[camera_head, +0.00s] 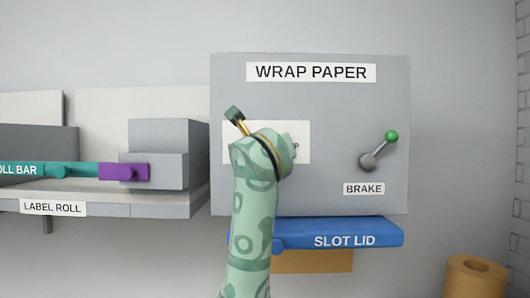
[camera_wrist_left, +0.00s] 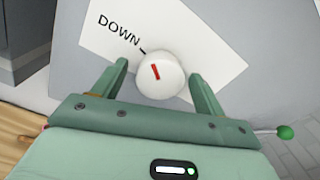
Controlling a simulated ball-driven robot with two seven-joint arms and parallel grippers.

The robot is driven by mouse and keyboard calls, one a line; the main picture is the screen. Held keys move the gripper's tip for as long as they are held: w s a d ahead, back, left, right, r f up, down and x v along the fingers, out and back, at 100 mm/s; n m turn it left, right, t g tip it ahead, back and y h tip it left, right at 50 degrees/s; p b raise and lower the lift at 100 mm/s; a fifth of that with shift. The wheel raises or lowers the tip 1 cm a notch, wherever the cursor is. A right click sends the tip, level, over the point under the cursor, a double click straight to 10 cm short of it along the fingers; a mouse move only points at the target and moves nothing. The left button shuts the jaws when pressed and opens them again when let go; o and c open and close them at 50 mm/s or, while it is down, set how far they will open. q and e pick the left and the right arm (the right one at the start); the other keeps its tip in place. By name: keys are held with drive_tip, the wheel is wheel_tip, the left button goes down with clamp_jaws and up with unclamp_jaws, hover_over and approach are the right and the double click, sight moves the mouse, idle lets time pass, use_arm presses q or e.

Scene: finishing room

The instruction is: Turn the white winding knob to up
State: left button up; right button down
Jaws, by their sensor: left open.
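The white winding knob (camera_wrist_left: 163,84) with a red mark shows in the left wrist view, on a white plate (camera_wrist_left: 205,45). The red mark points up-left toward the black tick by the word DOWN (camera_wrist_left: 118,31). My left gripper (camera_wrist_left: 158,72) is open, with one finger on each side of the knob; I cannot tell whether they touch it. In the head view my left arm (camera_head: 255,215) reaches up to the grey WRAP PAPER panel (camera_head: 330,190) and hides the knob and part of its plate (camera_head: 299,130). My right gripper is not in view.
A brake lever with a green ball (camera_head: 391,136) is on the panel's right side. A blue slot lid (camera_head: 375,232) juts out below the panel, close to my arm. A shelf with a teal and purple roll bar (camera_head: 85,170) is at left. A brown roll (camera_head: 475,277) stands lower right.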

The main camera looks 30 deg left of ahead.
use_arm(q)
drive_tip(key=c, duration=1)
drive_tip(key=shift+m, duration=0.3)
drive_tip(key=shift+w+d+f+m+g+p, duration=0.15)
drive_tip(key=shift+m+p, duration=2.9)
drive_tip(key=shift+m, duration=2.95)
drive_tip(key=shift+s+d+m+g+p, duration=0.15)
drive_tip(key=shift+m+p, duration=2.9)
drive_tip(key=shift+m, duration=2.95)
drive_tip(key=shift+w, duration=0.15)
